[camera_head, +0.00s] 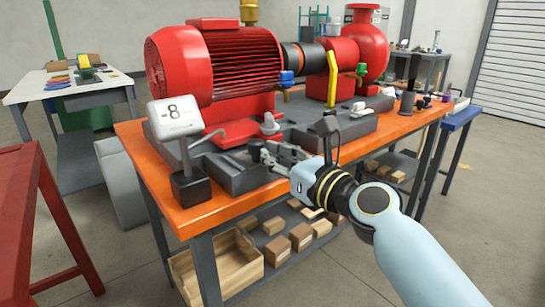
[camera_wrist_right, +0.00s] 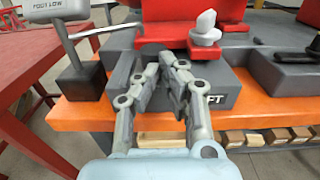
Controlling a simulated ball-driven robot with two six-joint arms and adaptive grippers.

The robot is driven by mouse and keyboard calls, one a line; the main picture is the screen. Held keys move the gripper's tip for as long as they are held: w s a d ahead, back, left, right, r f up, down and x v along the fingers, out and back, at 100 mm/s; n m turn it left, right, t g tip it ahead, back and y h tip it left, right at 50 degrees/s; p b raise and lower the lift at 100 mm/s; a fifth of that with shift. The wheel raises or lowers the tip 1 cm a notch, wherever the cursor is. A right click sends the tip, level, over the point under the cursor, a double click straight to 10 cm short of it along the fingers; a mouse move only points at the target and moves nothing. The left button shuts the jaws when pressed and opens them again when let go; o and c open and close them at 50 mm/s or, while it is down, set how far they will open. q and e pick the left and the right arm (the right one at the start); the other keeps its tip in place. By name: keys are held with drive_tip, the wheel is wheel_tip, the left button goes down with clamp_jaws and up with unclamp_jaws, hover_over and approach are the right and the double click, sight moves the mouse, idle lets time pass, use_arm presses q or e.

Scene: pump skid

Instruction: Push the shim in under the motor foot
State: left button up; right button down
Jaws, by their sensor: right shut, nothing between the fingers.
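The red motor (camera_head: 215,62) stands on a dark grey base (camera_head: 232,180). Its red foot (camera_wrist_right: 232,44) carries a pale grey bolt (camera_wrist_right: 205,30), which also shows in the head view (camera_head: 269,125). My right gripper (camera_head: 270,155) is at the front of the base near the foot. In the right wrist view its fingers (camera_wrist_right: 166,62) are shut and empty, pointing toward the foot. A dark round piece (camera_wrist_right: 152,48) lies just beyond the fingertips; I cannot tell whether it belongs to the shim. The shim is not clearly visible. My left gripper is out of view.
The orange bench edge (camera_head: 225,208) is below. Several boxes (camera_head: 301,236) sit on the lower shelf.

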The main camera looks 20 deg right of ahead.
sight(257, 148)
drive_tip(key=shift+w, duration=0.1)
drive_tip(key=p+x, duration=0.1)
drive_tip(key=x, duration=0.4)
idle(0.3)
